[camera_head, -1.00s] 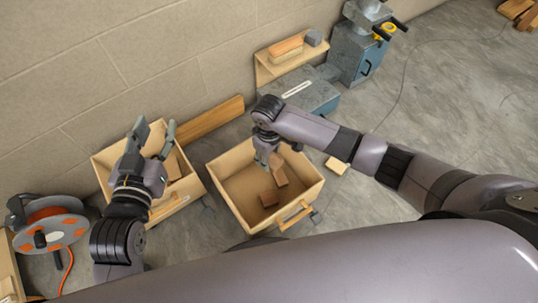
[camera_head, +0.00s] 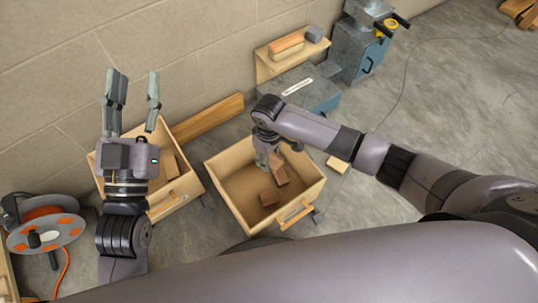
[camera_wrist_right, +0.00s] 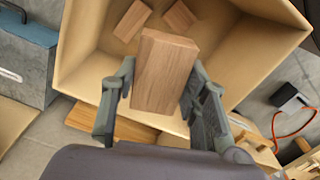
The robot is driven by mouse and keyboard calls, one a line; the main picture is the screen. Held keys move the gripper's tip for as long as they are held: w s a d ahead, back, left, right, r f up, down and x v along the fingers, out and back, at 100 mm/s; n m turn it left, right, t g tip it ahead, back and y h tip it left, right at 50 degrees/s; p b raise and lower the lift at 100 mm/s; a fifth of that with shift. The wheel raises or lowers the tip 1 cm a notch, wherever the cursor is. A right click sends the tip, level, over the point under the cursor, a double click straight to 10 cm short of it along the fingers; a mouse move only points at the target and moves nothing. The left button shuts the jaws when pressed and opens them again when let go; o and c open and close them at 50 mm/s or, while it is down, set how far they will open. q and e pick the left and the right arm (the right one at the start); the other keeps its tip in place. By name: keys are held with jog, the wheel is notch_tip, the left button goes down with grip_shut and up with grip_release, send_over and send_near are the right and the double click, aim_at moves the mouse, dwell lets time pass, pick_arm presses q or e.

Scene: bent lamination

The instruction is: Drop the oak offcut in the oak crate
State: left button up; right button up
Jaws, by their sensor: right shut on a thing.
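My right gripper (camera_head: 270,160) hangs over the open wooden crate in the middle (camera_head: 228,205). In the right wrist view it is shut on a brown wooden block, the oak offcut (camera_wrist_right: 165,72), which lies between its two fingers above the crate floor. Two similar blocks lie in this crate: one block (camera_wrist_right: 132,20) and another block (camera_wrist_right: 180,16). In the head view one of them (camera_head: 269,197) shows on the crate floor. My left gripper (camera_head: 133,92) is open and empty, its fingers pointing up the picture above a second crate (camera_head: 178,206) on the left.
The left crate holds a wood piece (camera_head: 171,168). A plank (camera_head: 208,118) leans along the wall. A cable reel (camera_head: 46,232) stands at far left. A grey-blue machine (camera_head: 362,52) and shelf (camera_head: 262,70) stand behind. Floor at right is clear beyond a small offcut (camera_head: 338,164).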

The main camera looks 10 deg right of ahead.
jog(key=o, duration=1.3)
jog(key=shift+c, duration=0.2)
notch_tip(320, 180, up, 12)
